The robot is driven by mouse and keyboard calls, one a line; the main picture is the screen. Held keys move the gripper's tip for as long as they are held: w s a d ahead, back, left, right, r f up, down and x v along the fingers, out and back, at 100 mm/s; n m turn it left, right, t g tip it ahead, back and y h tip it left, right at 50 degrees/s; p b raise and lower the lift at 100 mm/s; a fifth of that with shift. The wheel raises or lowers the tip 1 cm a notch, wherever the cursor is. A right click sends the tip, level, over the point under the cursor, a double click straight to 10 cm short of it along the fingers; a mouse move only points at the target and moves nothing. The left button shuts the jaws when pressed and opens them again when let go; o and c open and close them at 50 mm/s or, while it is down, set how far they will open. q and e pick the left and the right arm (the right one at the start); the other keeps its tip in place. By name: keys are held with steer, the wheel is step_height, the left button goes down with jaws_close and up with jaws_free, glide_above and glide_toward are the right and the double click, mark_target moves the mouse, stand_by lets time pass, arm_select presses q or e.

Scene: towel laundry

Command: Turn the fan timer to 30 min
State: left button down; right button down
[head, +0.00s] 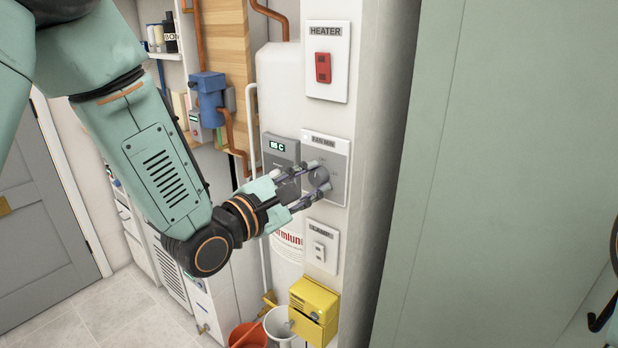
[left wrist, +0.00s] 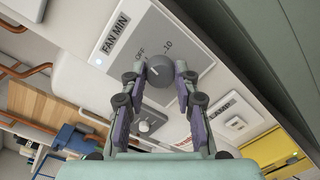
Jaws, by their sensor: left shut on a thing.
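The fan timer is a grey panel labelled "FAN MIN" (head: 337,150) on the wall post, with a round grey knob (head: 319,178). In the left wrist view the knob (left wrist: 160,70) sits between my fingertips, with "OFF" and "10" readable beside it. The other markings are hidden or too small to read, and I cannot tell the knob's exact setting. My left gripper (head: 318,182) is shut on the knob, one finger on each side. My right gripper is not in view.
A heater panel with a red switch (head: 323,68) is above the timer. A light switch plate (head: 322,247) and a yellow box (head: 314,311) are below it. A grey thermostat (head: 281,150) is to the left. A large green panel (head: 510,170) stands at the right.

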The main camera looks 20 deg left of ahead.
arm_select(q)
steer(key=m+p, duration=0.1)
steer(key=m, duration=0.3)
steer(key=shift+r, duration=0.1)
steer(key=m+p, duration=0.1)
steer(key=m, duration=0.4)
steer(key=shift+m+y, duration=0.3)
steer(key=m, duration=0.5)
steer(key=shift+d+y, duration=0.1)
steer(key=shift+y, duration=0.3)
steer(key=m, duration=0.4)
steer(key=shift+f+m+b, duration=0.2)
steer(key=shift+m+b, duration=0.1)
steer(key=m+b, duration=0.1)
steer(key=m, duration=0.3)
steer(key=shift+t+y, duration=0.3)
steer(key=m+b, duration=0.2)
steer(key=m, duration=0.3)
steer(key=shift+f, duration=0.1)
steer(key=m+b, duration=0.2)
steer(key=m, duration=0.3)
steer(key=shift+m+t, duration=0.3)
steer(key=shift+m, duration=0.1)
steer(key=shift+a+m+b, duration=0.2)
steer(key=shift+m+b, duration=1.05)
steer(key=shift+m, duration=0.95)
